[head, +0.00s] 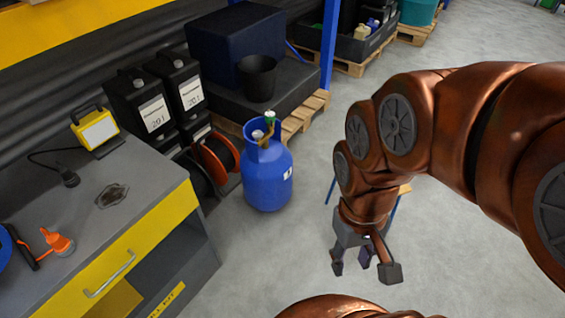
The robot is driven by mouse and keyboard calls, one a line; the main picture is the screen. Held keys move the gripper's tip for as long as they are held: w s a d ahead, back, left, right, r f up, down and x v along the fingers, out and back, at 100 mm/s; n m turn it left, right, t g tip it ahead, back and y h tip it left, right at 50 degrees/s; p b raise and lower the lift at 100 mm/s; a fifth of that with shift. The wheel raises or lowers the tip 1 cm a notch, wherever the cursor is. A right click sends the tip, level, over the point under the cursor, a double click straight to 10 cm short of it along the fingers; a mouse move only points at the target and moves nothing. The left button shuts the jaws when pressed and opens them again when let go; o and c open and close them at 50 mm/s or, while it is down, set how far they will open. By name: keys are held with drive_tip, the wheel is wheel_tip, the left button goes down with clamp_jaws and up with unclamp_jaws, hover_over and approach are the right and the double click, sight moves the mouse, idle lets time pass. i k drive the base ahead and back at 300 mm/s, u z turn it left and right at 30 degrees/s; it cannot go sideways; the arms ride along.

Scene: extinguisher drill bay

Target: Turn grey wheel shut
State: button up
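A blue gas cylinder (267,178) stands upright on the floor, left of my gripper. On its top sit a small grey wheel (258,134) and, to the right of it, a green knob (270,117) on a brass fitting. The view is too small to tell how far the grey wheel is turned. My gripper (364,268) points down over bare floor, right of the cylinder and apart from it. Its fingers are spread and hold nothing that I can make out. A small dark purple part shows between the fingers; I cannot tell what it is.
A grey workbench (145,189) with a yellow edge stands at the left, with a yellow work lamp (95,130) on it.

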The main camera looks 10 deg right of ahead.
sight(257, 134)
drive_tip(key=u, duration=0.75)
drive_tip(key=i, duration=1.55)
drive_tip(key=z, duration=0.45)
